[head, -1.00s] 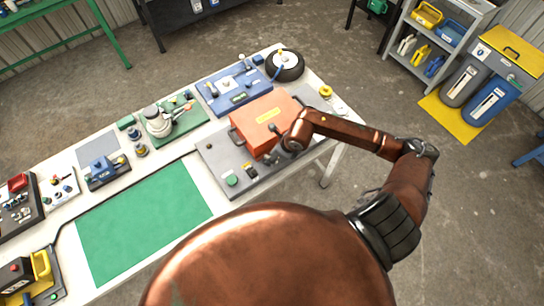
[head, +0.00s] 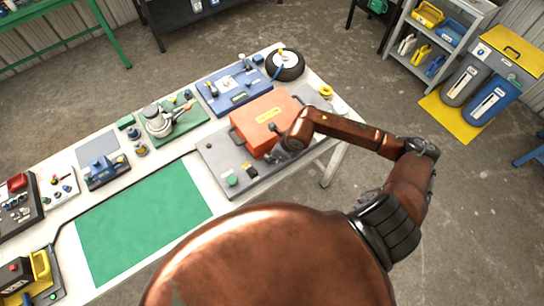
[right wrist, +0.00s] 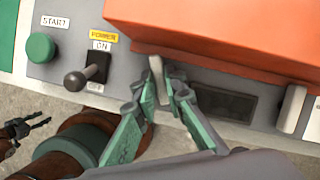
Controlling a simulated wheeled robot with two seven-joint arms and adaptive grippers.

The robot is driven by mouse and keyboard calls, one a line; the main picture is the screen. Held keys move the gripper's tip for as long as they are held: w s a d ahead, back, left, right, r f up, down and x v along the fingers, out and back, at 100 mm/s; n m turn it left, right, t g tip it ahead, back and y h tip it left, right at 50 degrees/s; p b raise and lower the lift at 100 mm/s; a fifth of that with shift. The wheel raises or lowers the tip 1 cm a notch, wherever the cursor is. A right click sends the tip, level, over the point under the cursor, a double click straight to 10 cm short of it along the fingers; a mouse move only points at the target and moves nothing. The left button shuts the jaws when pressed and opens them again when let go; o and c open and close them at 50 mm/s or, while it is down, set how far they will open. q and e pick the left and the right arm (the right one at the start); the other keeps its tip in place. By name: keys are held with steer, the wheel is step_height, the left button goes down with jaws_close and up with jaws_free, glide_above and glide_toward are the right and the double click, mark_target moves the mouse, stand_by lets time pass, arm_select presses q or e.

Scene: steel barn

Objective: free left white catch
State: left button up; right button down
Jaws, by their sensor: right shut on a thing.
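The orange case (head: 265,122) sits on a grey panel (head: 214,160) on the workbench; its front lower edge also fills the top of the right wrist view (right wrist: 220,35). The left white catch (right wrist: 156,76) stands upright at the case's front edge. My right gripper (right wrist: 166,88) has its green fingers shut on this catch, one on each side. The right white catch (right wrist: 293,108) is further right and untouched. In the head view my right gripper (head: 277,156) is at the case's front, and my arm hides the catches.
Left of the catch are a black lever switch (right wrist: 90,72) marked POWER ON/OFF and a green START button (right wrist: 41,47). A dark recessed strip (right wrist: 225,104) lies between the catches. A green mat (head: 140,220) lies clear to the left.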

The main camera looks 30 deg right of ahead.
steer(key=shift+f+n+b, duration=0.15)
steer(key=shift+n+b, duration=0.25)
steer(key=shift+b, duration=0.2)
steer(key=n+g+b, duration=0.1)
steer(key=n+b, duration=0.1)
steer(key=b, duration=0.1)
steer(key=n+g+y+b, duration=0.1)
steer(key=n+b, duration=0.2)
steer(key=n+y+b, duration=0.1)
steer(key=n+b, duration=0.2)
steer(key=b, duration=0.1)
steer(key=shift+w+d+f+g, duration=0.15)
steer(key=shift+w+g, duration=0.1)
steer(key=shift+g, duration=0.15)
arm_select(q)
steer(key=s+f+b, duration=0.2)
steer(key=s+f, duration=0.1)
steer(key=f, duration=1.1)
steer(key=shift+g+b, duration=0.3)
steer(key=shift+b, duration=0.05)
arm_select(e)
steer(key=shift+r+n+g, duration=0.25)
steer(key=shift+n+g, duration=0.35)
steer(key=shift+n, duration=1.1)
arm_select(q)
steer(key=shift+s+f, duration=0.1)
steer(key=shift+f, duration=0.05)
arm_select(e)
steer(key=c, duration=2)
jaws_free()
